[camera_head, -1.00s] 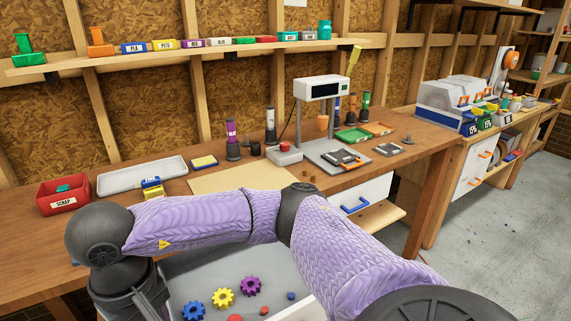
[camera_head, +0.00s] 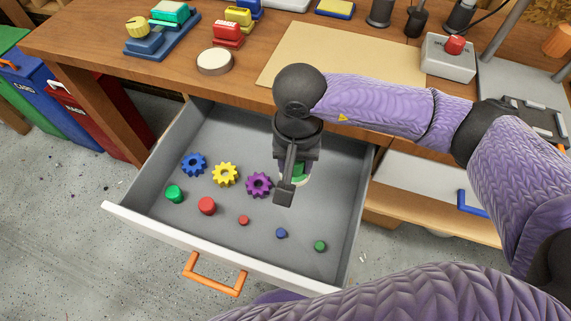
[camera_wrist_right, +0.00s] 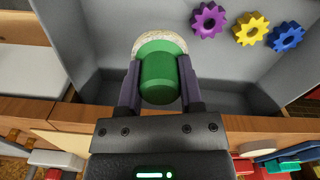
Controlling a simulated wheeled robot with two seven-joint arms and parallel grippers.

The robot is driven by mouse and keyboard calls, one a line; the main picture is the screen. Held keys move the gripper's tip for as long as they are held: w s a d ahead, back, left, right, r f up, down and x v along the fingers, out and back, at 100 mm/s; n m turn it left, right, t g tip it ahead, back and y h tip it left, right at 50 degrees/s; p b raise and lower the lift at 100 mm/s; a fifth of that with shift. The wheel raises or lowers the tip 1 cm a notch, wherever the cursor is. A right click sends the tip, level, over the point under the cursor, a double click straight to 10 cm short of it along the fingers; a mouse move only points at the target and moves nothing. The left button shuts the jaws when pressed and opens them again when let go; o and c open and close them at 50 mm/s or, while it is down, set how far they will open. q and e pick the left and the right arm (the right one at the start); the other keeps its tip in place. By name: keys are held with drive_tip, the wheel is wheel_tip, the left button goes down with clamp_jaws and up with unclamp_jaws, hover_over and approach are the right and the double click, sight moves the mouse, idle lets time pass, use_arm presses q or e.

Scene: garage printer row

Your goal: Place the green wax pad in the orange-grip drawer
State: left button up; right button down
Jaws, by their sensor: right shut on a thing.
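The open drawer with the orange grip (camera_head: 213,283) sticks out below the bench, and its grey floor shows. My right gripper (camera_head: 289,184) points down inside or just above the right part of this drawer. It is shut on the green wax pad (camera_head: 296,177), which is mostly hidden behind the gripper in the head view. In the right wrist view the pad is a green cylinder (camera_wrist_right: 158,75) with a pale round end, held between both fingers (camera_wrist_right: 159,90). I cannot tell whether it touches the drawer floor. My left gripper is not in view.
In the drawer lie blue (camera_head: 194,164), yellow (camera_head: 225,173) and purple (camera_head: 258,185) gears and several small coloured discs. The purple gear is close to my gripper. A pale round disc (camera_head: 214,62) and a board (camera_head: 340,60) lie on the bench.

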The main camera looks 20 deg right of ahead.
wheel_tip(320, 180, down, 12)
drive_tip(key=b, duration=0.3)
drive_tip(key=shift+w+f+b, duration=0.1)
drive_tip(key=shift+f+b, duration=0.1)
drive_tip(key=shift+b, duration=0.1)
drive_tip(key=shift+r, duration=0.15)
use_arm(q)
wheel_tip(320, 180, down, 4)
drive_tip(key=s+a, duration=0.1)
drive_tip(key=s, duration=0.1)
use_arm(e)
drive_tip(key=shift+c, duration=1.2)
unclamp_jaws()
drive_tip(key=shift+d, duration=0.1)
wheel_tip(320, 180, up, 11)
drive_tip(key=p, duration=0.4)
drive_tip(key=shift+r, duration=0.5)
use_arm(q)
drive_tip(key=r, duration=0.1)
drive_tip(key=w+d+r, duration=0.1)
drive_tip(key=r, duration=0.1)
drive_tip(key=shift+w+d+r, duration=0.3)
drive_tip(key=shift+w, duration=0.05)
